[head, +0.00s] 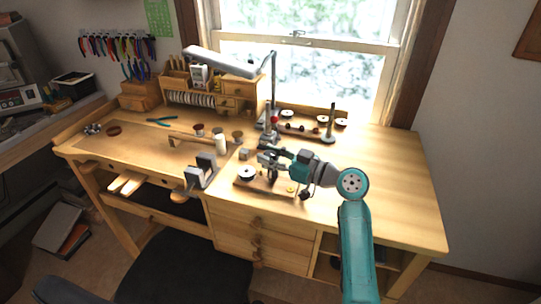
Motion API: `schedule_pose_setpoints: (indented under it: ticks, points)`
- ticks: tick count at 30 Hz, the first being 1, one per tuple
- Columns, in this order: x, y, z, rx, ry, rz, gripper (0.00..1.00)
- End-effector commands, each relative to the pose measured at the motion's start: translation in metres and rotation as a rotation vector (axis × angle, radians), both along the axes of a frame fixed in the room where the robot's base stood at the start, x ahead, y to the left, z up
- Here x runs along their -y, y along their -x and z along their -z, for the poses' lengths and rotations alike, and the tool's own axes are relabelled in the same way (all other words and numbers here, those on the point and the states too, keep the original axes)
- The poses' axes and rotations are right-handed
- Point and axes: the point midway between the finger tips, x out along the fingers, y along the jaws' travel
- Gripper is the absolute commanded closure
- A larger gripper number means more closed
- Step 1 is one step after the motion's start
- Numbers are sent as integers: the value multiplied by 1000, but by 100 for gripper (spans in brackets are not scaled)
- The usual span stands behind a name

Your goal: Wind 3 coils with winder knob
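The winder appears to be the small assembly on a wooden base board (270,186) near the front edge of the bench. A dark wheel-like part (273,174) stands on it, and a dark spool with a pale top (247,173) sits at its left end. My gripper (266,158) reaches in from the right above this board, its fingers pointing left. The gripper and wrist cover part of the assembly. I cannot make out the winder knob, any coils, or whether the fingers touch anything. The finger gap is too small to judge.
A grey vise-like block (201,171) stands left of the board at the front edge. A rack with spools and posts (305,127) and a lamp (225,62) stand behind. Pliers (161,121) lie at the left. The bench top (394,176) is clear on the right.

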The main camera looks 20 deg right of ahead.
Motion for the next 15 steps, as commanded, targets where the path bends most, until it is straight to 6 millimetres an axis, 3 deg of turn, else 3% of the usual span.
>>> schedule_pose_setpoints:
  ticks: [1,3,4,15]
  points:
    - [0,0,0,0,0,0,81]
    - [0,0,0,0,0,0,98]
    - [0,0,0,0,0,0,100]
    - [-1,1,0,-1,1,50,100]
